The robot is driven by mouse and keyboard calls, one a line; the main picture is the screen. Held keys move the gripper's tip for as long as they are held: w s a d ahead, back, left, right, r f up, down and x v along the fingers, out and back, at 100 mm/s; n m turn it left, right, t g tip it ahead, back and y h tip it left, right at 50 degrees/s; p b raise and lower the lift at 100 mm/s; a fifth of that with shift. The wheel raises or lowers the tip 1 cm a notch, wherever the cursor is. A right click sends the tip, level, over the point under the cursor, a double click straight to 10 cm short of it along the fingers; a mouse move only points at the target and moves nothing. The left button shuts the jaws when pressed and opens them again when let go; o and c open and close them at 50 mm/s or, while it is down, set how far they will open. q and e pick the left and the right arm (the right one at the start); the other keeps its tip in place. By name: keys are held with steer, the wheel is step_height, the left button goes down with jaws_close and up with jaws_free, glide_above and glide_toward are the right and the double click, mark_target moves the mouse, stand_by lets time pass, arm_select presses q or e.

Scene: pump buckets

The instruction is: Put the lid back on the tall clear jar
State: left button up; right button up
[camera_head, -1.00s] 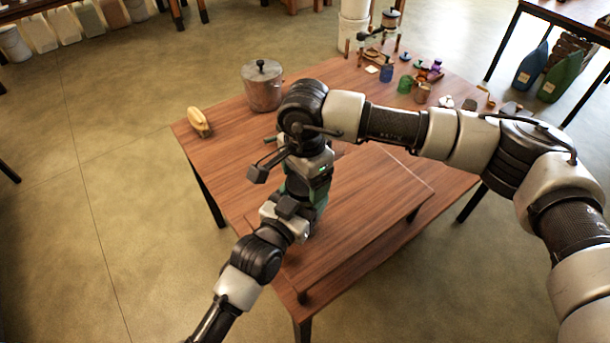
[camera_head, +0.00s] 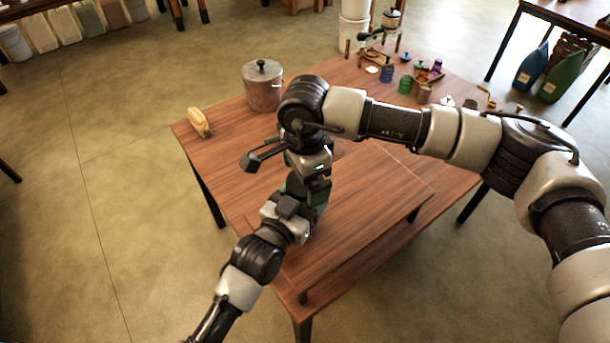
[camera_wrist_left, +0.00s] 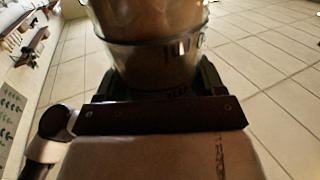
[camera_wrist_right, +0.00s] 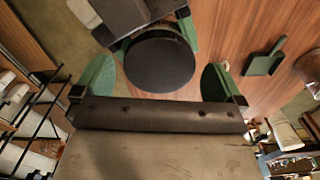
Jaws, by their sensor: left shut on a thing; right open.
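In the left wrist view the tall clear jar (camera_wrist_left: 155,50) stands between the jaws of my left gripper (camera_wrist_left: 155,88), which are shut on it. Its upper part runs out of that picture. In the right wrist view a dark round lid (camera_wrist_right: 160,65) lies face-on at the top of what my left gripper holds. My right gripper (camera_wrist_right: 158,82) is open, with its green fingers on either side of the lid and apart from it. I cannot tell whether the lid is fully seated. In the head view my arms mostly hide the jar and lid.
The wooden table (camera_head: 240,170) carries a metal pot (camera_head: 262,92), a yellow object (camera_head: 199,121) and several small coloured containers towards the back right. A raised board (camera_head: 375,200) lies at the front.

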steer(key=shift+r, duration=1.95)
steer(key=shift+c, duration=0.2)
steer(key=r+n, duration=0.1)
steer(key=n, duration=0.2)
steer(key=shift+r, duration=0.35)
steer(key=r+n, duration=0.1)
steer(key=n, duration=0.2)
steer(key=shift+r+n, duration=0.3)
steer(key=shift+r, duration=0.1)
steer(key=shift+f, duration=0.1)
steer(key=shift+f, duration=3.95)
